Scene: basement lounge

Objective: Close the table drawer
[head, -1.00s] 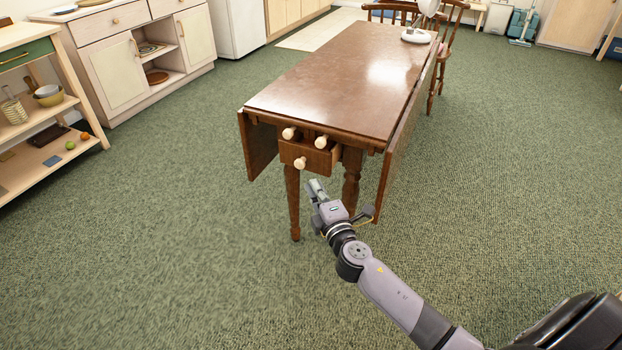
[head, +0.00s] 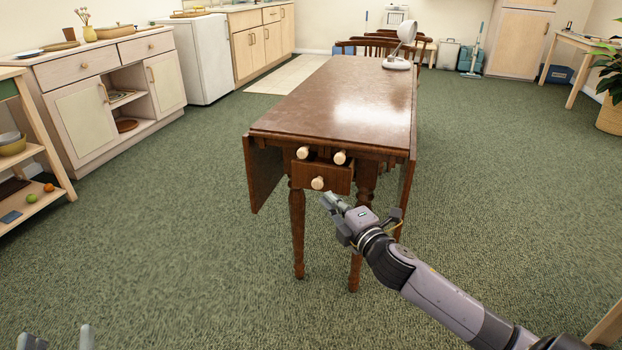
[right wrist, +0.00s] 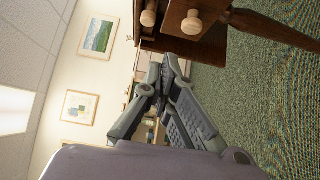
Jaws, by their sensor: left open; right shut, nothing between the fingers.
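The brown wooden table (head: 340,95) has a small drawer (head: 340,178) at its near end, standing out from the frame. Its pale round knob (head: 318,183) faces me. The drawer (right wrist: 212,45) and its knob (right wrist: 192,22) also show at the top of the right wrist view. My right gripper (head: 328,202) is shut and empty, just below and right of the knob in the head view. In the right wrist view its fingers (right wrist: 168,68) appear below the drawer; contact cannot be told. My left gripper (head: 60,339) is open at the bottom left, only its fingertips showing.
Two more pale knobs (head: 303,152) (head: 340,157) sit above the drawer. Drop leaves (head: 263,175) hang at the table's sides, and its turned legs (head: 298,235) stand below. A white lamp (head: 398,62) stands at the far end. Green carpet (head: 180,240) is clear to the left.

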